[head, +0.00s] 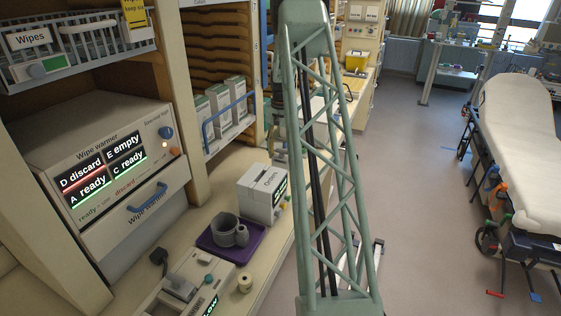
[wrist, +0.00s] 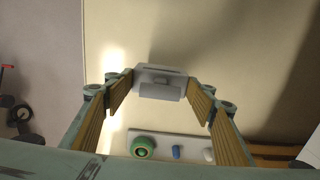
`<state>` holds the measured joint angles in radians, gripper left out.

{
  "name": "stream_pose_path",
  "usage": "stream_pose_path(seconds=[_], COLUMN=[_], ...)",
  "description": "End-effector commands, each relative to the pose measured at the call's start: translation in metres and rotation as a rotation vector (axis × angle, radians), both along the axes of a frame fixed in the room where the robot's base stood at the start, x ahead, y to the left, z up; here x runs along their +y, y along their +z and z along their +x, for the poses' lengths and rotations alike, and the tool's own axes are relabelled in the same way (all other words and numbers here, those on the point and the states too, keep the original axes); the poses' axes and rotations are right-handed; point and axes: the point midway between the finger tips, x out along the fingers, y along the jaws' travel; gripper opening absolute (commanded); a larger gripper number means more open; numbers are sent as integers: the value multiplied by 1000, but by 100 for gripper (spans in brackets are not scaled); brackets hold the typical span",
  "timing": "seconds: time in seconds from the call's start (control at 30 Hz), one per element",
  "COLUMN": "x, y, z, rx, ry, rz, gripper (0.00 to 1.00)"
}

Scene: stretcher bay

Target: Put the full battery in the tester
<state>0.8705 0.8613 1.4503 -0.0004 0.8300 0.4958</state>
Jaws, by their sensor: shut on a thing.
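In the wrist view my gripper (wrist: 162,86) is shut on a pale grey block with a dark slot and a raised middle, which looks like the battery (wrist: 160,74). It sits between the two wood-lined fingers. Its charge cannot be read. My gripper is not visible in the head view, where my green lattice arm fills the middle. A pale device with a small green-lit display (head: 209,305) stands at the bottom of the head view, partly cut off; I cannot tell if it is the tester.
On the counter stand a purple tray (head: 213,250) with grey cups and a white Orders box (head: 262,194). A wipe warmer (head: 104,165) is at left. In the wrist view, a panel (wrist: 165,146) with a green knob lies below the fingers. A stretcher (head: 519,150) stands at right beyond open floor.

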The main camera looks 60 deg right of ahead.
Motion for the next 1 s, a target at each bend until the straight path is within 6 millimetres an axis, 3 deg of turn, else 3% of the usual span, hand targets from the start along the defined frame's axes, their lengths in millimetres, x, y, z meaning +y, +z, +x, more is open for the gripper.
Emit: stream_pose_path(seconds=[0.3, 0.67, 1.0], x=[-2, -2, -2], y=[-1, -34, -36], z=[10, 8, 9], rx=[0, 0, 0], ry=[0, 0, 0], rz=[-1, 0, -1], gripper=[34, 34, 34])
